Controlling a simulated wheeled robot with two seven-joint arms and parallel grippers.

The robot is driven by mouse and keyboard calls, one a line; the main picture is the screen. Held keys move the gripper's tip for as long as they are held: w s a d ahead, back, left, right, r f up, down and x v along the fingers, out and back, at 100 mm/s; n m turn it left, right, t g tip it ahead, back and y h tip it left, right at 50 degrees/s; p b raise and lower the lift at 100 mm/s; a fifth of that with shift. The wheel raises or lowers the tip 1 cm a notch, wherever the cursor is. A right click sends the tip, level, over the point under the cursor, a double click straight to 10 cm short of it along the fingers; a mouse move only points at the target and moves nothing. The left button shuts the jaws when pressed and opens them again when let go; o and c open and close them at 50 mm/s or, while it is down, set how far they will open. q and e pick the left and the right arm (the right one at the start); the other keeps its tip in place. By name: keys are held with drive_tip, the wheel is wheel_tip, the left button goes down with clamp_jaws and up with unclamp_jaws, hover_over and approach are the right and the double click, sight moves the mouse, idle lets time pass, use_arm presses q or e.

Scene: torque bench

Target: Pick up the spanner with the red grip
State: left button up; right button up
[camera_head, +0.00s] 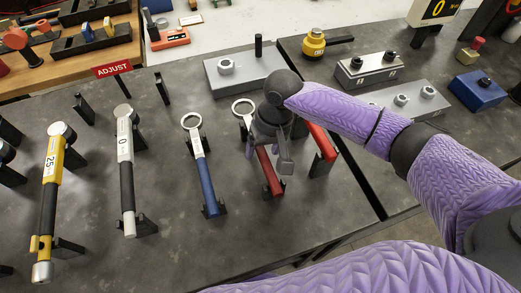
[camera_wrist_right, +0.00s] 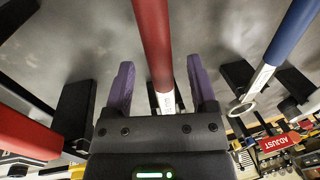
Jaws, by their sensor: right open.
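The spanner with the red grip (camera_head: 268,172) lies on black rests on the dark bench, its pale ring end up and left of my right gripper. My right gripper (camera_head: 285,160) is over its shaft and hides part of it. In the right wrist view, the red grip (camera_wrist_right: 152,40) runs between the two purple fingers of my right gripper (camera_wrist_right: 163,82). The fingers are open, with a gap on each side. Whether the fingertips reach down around the grip cannot be told. My left gripper is not in view.
A blue-grip spanner (camera_head: 207,185) lies to the left, with a grey-and-black wrench (camera_head: 126,170) and a yellow one (camera_head: 48,185) further left. Another red-handled tool (camera_head: 322,143) is close on the right, partly behind my arm. Grey fixture blocks (camera_head: 240,75) stand behind.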

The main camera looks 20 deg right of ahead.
clamp_jaws()
idle(0.4)
idle(0.9)
